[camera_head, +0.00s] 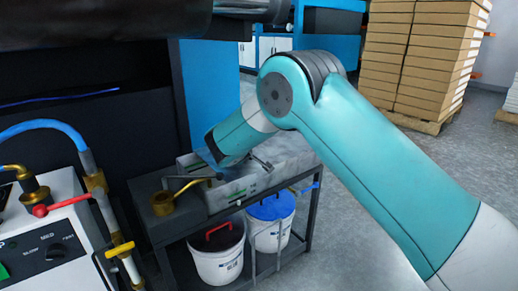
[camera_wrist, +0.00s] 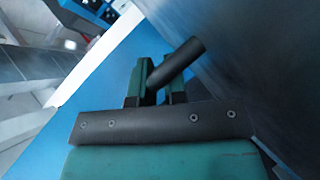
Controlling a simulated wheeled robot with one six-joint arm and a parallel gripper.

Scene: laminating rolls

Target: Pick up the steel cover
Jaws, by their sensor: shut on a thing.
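A grey steel box-like piece (camera_head: 290,163), which looks like the steel cover, sits on a dark cart (camera_head: 165,237) in the head view. My arm hides part of it. In the wrist view my gripper (camera_wrist: 160,80) is shut on a dark round handle (camera_wrist: 183,60) that passes slantwise between its fingers. A large grey surface (camera_wrist: 245,45) fills the right side there, close beside the handle; I cannot tell whether the two are joined.
A brass cup (camera_head: 163,204) with a long handle stands at the cart's left end. Two white buckets, one with a red handle (camera_head: 216,262) and one with a blue lid (camera_head: 270,207), stand below. A machine with hoses (camera_head: 55,235) is at left. Boxes (camera_head: 425,60) are stacked behind.

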